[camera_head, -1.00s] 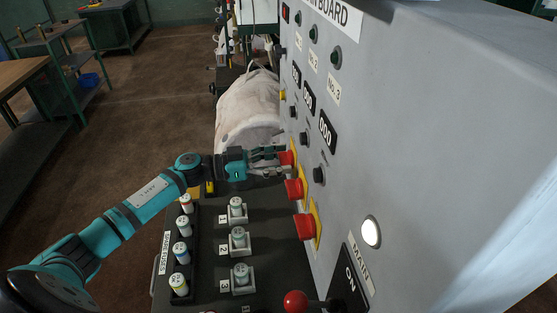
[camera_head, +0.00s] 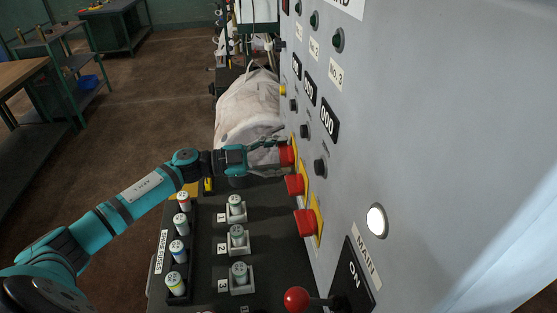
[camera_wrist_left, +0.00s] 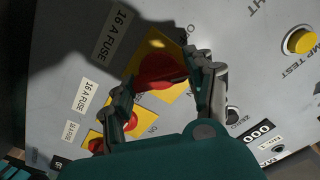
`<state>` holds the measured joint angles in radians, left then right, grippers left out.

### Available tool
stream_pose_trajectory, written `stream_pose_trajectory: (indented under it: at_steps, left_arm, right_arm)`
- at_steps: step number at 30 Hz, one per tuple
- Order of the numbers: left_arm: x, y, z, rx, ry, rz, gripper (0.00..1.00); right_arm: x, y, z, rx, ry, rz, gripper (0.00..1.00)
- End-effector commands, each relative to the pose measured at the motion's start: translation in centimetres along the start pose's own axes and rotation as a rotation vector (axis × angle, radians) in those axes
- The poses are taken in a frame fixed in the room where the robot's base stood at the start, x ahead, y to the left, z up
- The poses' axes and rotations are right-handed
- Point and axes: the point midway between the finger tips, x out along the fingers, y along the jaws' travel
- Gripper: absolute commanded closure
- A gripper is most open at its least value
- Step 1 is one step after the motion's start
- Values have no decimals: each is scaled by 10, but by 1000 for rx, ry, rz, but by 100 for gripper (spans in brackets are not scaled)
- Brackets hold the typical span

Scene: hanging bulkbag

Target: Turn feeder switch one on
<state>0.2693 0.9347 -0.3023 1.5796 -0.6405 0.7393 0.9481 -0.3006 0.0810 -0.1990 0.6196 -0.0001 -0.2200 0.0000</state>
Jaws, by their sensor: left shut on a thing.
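Feeder switch one is a red rotary knob (camera_head: 287,155) on a yellow plate, the farthest of three on the grey switchboard (camera_head: 430,130). My left gripper (camera_head: 276,155) is at this knob, its fingers on either side. In the left wrist view the red knob (camera_wrist_left: 158,72) sits between the two fingertips (camera_wrist_left: 165,75) on its yellow plate, partly hidden by the fingers. The gripper is shut on it. The other two red knobs, the middle one (camera_head: 296,184) and the nearest one (camera_head: 306,222), are free. My right gripper is not in view.
Below is a dark shelf with numbered fuse holders (camera_head: 237,237) and a rack of spare fuses (camera_head: 179,250). A red-balled main lever (camera_head: 297,299) stands at the near edge. A white bulk bag (camera_head: 247,112) hangs behind my gripper. A yellow button (camera_wrist_left: 301,41) is beside the knob.

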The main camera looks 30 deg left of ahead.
Motion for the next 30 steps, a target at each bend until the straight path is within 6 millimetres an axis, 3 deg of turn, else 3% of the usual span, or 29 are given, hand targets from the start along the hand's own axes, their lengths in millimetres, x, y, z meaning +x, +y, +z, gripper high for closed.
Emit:
stream_pose_trajectory:
  at_steps: [18, 30]
  left_arm:
    - [0, 3, 3, 580, 1, 1, 78]
    - [0, 2, 1, 840, 0, 1, 78]
  right_arm:
    - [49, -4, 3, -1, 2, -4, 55]
    - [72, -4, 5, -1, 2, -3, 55]
